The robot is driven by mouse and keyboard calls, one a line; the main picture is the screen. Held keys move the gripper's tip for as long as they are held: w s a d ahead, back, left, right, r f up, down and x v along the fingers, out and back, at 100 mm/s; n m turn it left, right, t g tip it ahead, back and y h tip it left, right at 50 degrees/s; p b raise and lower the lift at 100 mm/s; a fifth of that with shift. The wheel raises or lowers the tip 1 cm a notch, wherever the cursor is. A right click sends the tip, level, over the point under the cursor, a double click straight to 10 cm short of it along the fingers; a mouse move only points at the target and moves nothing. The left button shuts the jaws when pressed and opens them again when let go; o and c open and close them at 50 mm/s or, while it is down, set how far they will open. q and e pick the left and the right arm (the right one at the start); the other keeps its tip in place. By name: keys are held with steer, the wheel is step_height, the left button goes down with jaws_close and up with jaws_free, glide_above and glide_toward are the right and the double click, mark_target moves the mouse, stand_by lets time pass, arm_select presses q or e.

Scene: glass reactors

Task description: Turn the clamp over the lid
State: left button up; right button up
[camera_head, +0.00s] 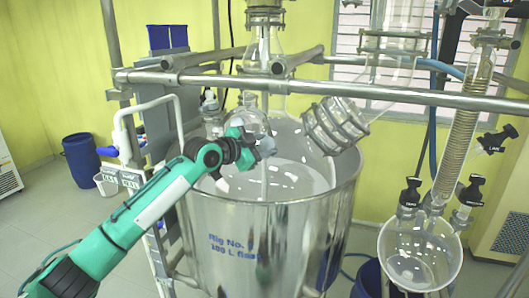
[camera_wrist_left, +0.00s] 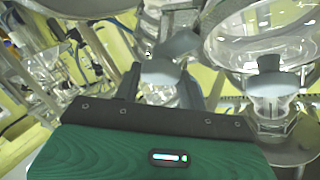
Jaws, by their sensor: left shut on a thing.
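My left gripper (camera_head: 250,150) reaches in from the left, over the near left rim of the steel vessel, beside the glass necks. It is shut on a small grey clamp (camera_head: 266,146), which lies partly hidden by the fingers. In the left wrist view the two dark fingers of my left gripper (camera_wrist_left: 160,92) stand on either side of the grey clamp (camera_wrist_left: 180,44). The glass lid (camera_head: 290,170) with its necks sits in the top of the vessel; I cannot tell how the clamp sits against it. My right gripper is not in view.
The steel vessel (camera_head: 270,240) fills the middle. A metal rail (camera_head: 400,93) crosses above the arm. A round glass flask (camera_head: 420,255) hangs at the right. A blue drum (camera_head: 80,160) stands on the floor at the left.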

arm_select(q)
steer(key=m+g+b, duration=0.2)
steer(key=m, duration=0.2)
steer(key=shift+w+r+g, duration=0.1)
steer(key=shift+g, duration=0.3)
steer(key=shift+r+m+g, duration=0.15)
steer(key=shift+m+g, duration=0.75)
steer(key=shift+m, duration=0.3)
steer(key=shift+m+g+y, duration=0.3)
steer(key=shift+m+g, duration=0.2)
steer(key=shift+m, duration=0.4)
steer(key=o, duration=1)
steer(key=shift+c, duration=0.2)
